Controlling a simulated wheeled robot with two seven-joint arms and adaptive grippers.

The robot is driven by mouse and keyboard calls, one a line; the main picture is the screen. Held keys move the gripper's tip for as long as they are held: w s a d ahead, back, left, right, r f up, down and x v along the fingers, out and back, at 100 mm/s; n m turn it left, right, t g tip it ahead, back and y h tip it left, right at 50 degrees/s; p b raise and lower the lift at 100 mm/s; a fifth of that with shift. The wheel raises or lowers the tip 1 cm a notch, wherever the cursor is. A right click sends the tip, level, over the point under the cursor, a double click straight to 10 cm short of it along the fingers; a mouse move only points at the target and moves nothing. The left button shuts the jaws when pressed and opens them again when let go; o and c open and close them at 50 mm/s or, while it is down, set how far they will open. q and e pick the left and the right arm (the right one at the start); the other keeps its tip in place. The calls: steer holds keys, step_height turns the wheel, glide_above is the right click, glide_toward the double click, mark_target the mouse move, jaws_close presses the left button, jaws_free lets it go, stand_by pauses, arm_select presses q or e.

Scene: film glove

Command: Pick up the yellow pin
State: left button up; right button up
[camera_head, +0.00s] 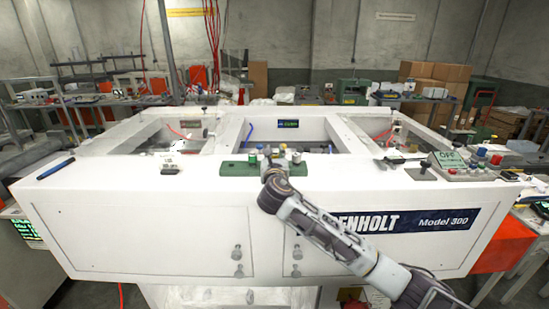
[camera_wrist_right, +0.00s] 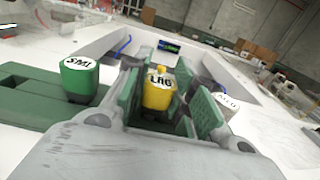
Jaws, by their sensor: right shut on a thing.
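The yellow pin (camera_wrist_right: 158,92), marked LRG, stands upright between the green-padded fingers of my right gripper (camera_wrist_right: 165,105) in the right wrist view. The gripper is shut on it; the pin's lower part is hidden. In the head view my right gripper (camera_head: 275,164) is at the green holder (camera_head: 237,169) on the white machine's front ledge. I cannot tell whether the pin is clear of the holder. A green pin marked SML (camera_wrist_right: 79,76) stands to the left, and a pale-topped pin (camera_wrist_right: 227,102) is just right of the fingers. My left gripper is not in view.
The white machine top (camera_head: 110,172) has open recessed bays behind the holder. A blue pen (camera_head: 56,167) lies at left, a small white labelled item (camera_head: 169,162) left of the holder. A control box with buttons (camera_head: 470,170) is at right. The ledge left of the holder is mostly free.

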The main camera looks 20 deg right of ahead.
mark_target(275, 154)
steer(key=shift+r, duration=4.9)
steer(key=shift+r+p, duration=0.2)
steer(key=shift+p, duration=0.95)
steer(key=shift+f, duration=0.25)
steer(key=shift+f+p, duration=0.3)
steer(key=shift+f, duration=2.7)
steer(key=shift+f, duration=0.1)
steer(key=shift+f, duration=1.75)
steer(key=shift+f, duration=0.1)
